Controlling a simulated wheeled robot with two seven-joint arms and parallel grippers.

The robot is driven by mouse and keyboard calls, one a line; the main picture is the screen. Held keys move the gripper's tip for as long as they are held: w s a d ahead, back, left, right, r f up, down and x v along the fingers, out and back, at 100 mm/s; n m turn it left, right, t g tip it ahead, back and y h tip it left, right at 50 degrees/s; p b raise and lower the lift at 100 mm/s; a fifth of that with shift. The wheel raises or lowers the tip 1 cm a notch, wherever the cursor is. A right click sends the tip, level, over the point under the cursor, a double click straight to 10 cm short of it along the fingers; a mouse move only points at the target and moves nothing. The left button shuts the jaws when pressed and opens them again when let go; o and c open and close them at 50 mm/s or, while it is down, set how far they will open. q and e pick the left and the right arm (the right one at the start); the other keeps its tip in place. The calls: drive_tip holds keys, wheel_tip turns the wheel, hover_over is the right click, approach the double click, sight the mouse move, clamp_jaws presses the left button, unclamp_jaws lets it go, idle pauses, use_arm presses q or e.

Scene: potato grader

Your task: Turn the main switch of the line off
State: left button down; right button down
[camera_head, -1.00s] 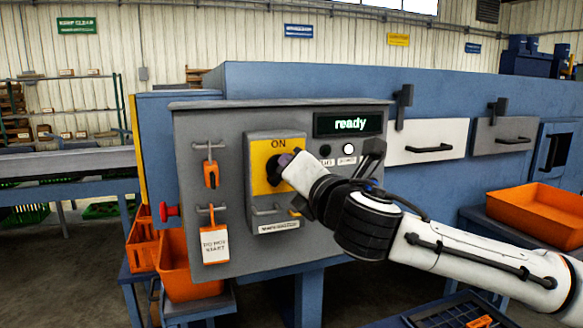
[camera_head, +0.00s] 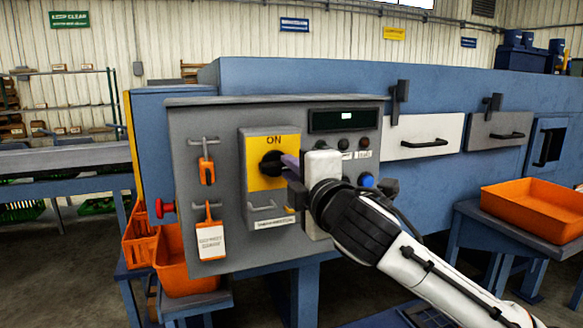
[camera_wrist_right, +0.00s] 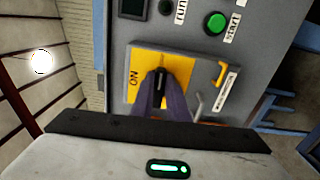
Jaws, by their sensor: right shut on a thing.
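The main switch is a black rotary handle (camera_head: 270,163) on a yellow plate (camera_head: 258,180) marked ON at its top, on the grey control panel (camera_head: 225,120). My right gripper (camera_head: 284,164) reaches it from the right and is shut on the handle. In the right wrist view its two purple fingers (camera_wrist_right: 162,98) stand either side of the black handle (camera_wrist_right: 158,82), with ON to the left. The fingers hide part of the handle, so I cannot tell its exact angle. The display (camera_head: 345,119) is dark except for a small light mark. My left gripper is not in view.
An orange padlock (camera_head: 207,171) and an orange lock with a white tag (camera_head: 211,240) hang left of the switch. A red knob (camera_head: 162,208) sticks out at the panel's left. Orange bins (camera_head: 180,265) stand below; an orange tray (camera_head: 535,210) stands at right.

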drive_tip(key=shift+m, duration=0.3)
drive_tip(key=c, duration=1.7)
unclamp_jaws()
drive_tip(key=b+v, duration=0.1)
drive_tip(key=v, duration=0.9)
drive_tip(key=shift+s+d, duration=0.1)
drive_tip(key=shift+s, duration=0.05)
drive_tip(key=shift+f, duration=0.1)
